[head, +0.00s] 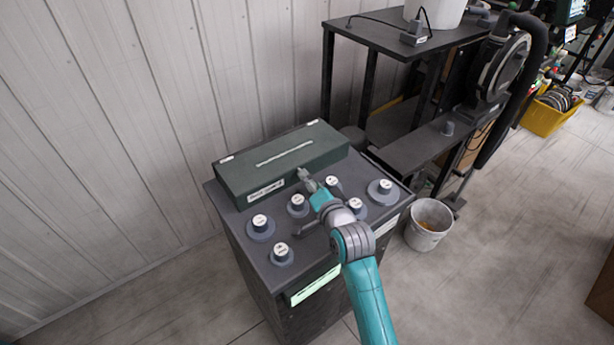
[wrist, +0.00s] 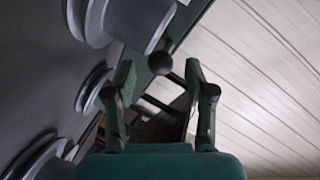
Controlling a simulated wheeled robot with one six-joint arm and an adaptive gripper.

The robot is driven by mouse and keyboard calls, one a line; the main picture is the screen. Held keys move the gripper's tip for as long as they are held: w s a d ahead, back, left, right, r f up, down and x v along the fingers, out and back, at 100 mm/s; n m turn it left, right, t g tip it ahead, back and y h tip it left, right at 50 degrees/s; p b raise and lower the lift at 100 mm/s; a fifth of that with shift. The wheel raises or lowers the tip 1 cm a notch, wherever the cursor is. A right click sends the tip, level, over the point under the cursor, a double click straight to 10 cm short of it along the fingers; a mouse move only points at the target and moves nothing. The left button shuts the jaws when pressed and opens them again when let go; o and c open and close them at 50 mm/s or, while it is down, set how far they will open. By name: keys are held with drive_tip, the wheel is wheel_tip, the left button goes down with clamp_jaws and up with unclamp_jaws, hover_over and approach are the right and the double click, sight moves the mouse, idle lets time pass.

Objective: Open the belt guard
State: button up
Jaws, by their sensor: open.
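No part can be read for certain as the belt guard; a long dark green box (head: 240,177) with hinge-like tabs, a pale strip on its top and a white front label lies along the back of a dark cabinet. My gripper (head: 304,175) is at the box's front edge, above the cabinet top; contact cannot be told. In the wrist view my gripper (wrist: 160,82) has its two fingers apart with nothing held between them. A dark round knob (wrist: 160,63) shows just beyond the fingertips, in front of a green surface (wrist: 185,25).
Several grey labelled knobs (head: 260,226) stand on the cabinet top (head: 232,207) around my arm. A black stand (head: 380,38) with a wheel-like machine (head: 503,68) is at the back right. A white bucket (head: 428,226) stands on the floor right of the cabinet.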

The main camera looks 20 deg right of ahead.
sight(290, 166)
drive_tip(key=shift+x, duration=1.7)
clamp_jaws()
